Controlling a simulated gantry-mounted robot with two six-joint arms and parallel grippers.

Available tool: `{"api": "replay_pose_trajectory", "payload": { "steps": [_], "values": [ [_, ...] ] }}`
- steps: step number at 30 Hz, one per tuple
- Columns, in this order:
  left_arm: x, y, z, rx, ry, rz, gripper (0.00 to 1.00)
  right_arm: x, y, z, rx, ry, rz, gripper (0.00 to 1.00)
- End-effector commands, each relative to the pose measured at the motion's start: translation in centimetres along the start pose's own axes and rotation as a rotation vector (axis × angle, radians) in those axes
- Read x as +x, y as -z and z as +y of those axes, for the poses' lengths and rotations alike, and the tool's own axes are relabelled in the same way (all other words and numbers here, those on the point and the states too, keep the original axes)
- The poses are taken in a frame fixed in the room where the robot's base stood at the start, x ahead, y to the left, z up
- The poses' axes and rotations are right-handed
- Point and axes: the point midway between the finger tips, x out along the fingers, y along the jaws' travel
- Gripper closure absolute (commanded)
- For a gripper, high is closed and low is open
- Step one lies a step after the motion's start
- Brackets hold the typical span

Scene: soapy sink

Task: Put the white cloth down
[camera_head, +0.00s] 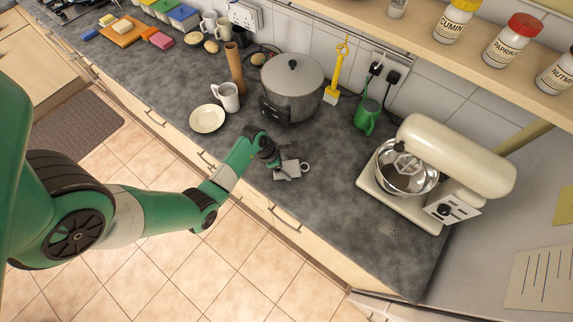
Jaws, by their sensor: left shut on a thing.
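My left gripper (276,163) reaches in from the left and points down over the front part of the grey worktop (325,205). It is shut on the white cloth (288,166), a small, pale, crumpled patch at the fingertips. A white ring like a mug handle (305,167) shows at the right edge of the cloth; I cannot tell how much of a mug lies beneath. The cloth looks low, at or close to the worktop; contact is unclear. The fingers are partly hidden by the wrist. My right gripper is not in view.
A grey lidded pot (292,88) stands behind the gripper. A white mug (227,97) and a cream plate (207,119) are at left. Bare worktop lies between cloth and mixer.

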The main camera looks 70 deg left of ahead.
Motion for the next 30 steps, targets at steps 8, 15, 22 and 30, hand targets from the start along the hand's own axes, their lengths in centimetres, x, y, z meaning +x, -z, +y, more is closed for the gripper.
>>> {"api": "replay_pose_trajectory", "payload": {
  "steps": [8,15,22,30],
  "values": [
    [0.2,0.1,0.0,0.001,0.0,0.0,0.0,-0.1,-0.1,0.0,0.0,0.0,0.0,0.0],
    [0.1,0.0,0.0,0.001,0.0,0.0,0.0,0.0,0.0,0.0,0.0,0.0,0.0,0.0],
    [-3.1,-0.2,0.1,0.0,-0.003,-0.002,0.0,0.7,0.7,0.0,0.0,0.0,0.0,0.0],
    [-9.6,-0.1,0.1,0.0,-0.004,-0.003,0.0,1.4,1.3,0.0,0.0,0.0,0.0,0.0]
  ]
}}
